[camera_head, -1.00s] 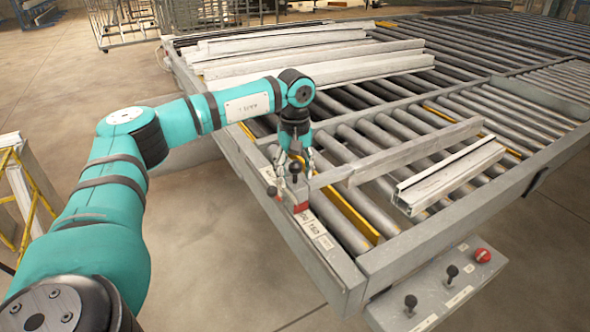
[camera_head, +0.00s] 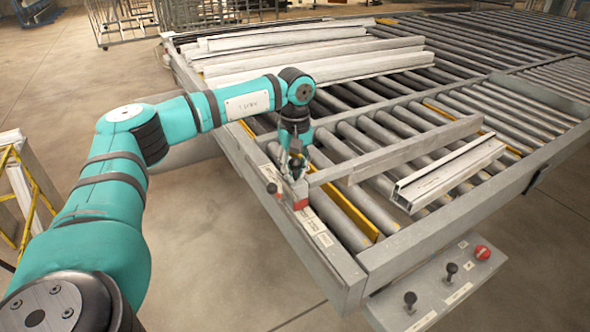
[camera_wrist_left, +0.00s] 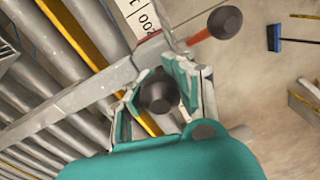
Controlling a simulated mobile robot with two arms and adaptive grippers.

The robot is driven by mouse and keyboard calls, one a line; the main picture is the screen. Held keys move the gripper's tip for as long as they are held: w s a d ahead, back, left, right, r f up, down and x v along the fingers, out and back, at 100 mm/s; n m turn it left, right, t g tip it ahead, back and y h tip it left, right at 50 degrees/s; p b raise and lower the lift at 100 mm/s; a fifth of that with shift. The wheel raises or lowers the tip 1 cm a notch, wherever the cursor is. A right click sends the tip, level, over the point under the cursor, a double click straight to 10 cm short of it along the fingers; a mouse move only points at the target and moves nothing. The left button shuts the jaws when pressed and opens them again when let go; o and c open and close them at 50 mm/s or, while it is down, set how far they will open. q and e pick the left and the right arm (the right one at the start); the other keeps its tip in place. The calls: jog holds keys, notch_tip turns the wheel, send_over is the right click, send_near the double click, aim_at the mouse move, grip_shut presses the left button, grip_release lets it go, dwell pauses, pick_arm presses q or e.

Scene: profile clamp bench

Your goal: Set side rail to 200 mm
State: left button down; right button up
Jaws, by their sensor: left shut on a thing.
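The side rail (camera_head: 395,155) is a long grey bar lying across the rollers. Its near end has a red block (camera_head: 300,204) beside the scale labels (camera_head: 322,238) on the bench's edge beam. In the left wrist view the rail (camera_wrist_left: 75,107) runs up to a red part (camera_wrist_left: 197,38) near a label reading 200 (camera_wrist_left: 147,18). My left gripper (camera_head: 296,170) is at the rail's near end, shut on a dark round knob (camera_wrist_left: 158,92), with a finger on each side. A second dark knob (camera_wrist_left: 225,20) stands free beyond the red part. My right gripper is out of view.
A pale hollow profile (camera_head: 450,174) lies on the rollers right of the rail. Several long profiles (camera_head: 310,55) lie at the back. A control panel (camera_head: 440,290) with dark knobs and a red button (camera_head: 482,252) sticks out in front. Yellow strips (camera_head: 345,212) run between rollers.

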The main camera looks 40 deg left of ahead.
pick_arm(q)
jog(key=shift+w+a, duration=0.2)
jog(key=shift+a, duration=0.3)
jog(key=c, duration=0.9)
grip_release()
jog(key=shift+c, duration=0.2)
jog(key=shift+r, duration=0.1)
notch_tip(320, 180, up, 12)
jog(key=shift+f, duration=0.1)
